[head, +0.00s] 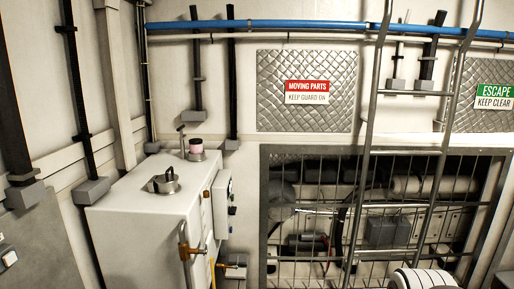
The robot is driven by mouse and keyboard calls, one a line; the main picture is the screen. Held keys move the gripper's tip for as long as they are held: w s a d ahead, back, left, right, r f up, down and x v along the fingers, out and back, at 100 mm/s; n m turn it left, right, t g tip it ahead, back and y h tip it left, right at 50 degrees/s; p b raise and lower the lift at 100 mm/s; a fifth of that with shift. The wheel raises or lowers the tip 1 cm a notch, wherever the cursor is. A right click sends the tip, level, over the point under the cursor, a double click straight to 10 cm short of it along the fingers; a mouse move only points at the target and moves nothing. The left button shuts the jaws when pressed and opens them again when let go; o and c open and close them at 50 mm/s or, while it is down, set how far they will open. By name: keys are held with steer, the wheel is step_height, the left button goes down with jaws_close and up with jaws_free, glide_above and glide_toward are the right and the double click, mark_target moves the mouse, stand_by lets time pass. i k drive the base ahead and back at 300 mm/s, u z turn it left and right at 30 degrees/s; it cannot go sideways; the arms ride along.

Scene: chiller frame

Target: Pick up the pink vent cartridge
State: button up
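The pink vent cartridge (196,146) stands upright on top of a white cabinet (145,205), towards its back right corner.
A dark round fitting with a loop handle (164,182) is nearer on the cabinet top. A thin metal post (182,142) stands just left of the cartridge. A ladder (368,120) and a barred opening (320,225) are to the right. A white ribbed rounded part (425,280) shows at the bottom edge.

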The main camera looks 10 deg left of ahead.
mark_target(196, 145)
steer(key=u, duration=0.05)
steer(key=i, duration=1.6)
steer(key=u, duration=0.8)
steer(key=i, duration=1.2)
steer(key=u, duration=0.4)
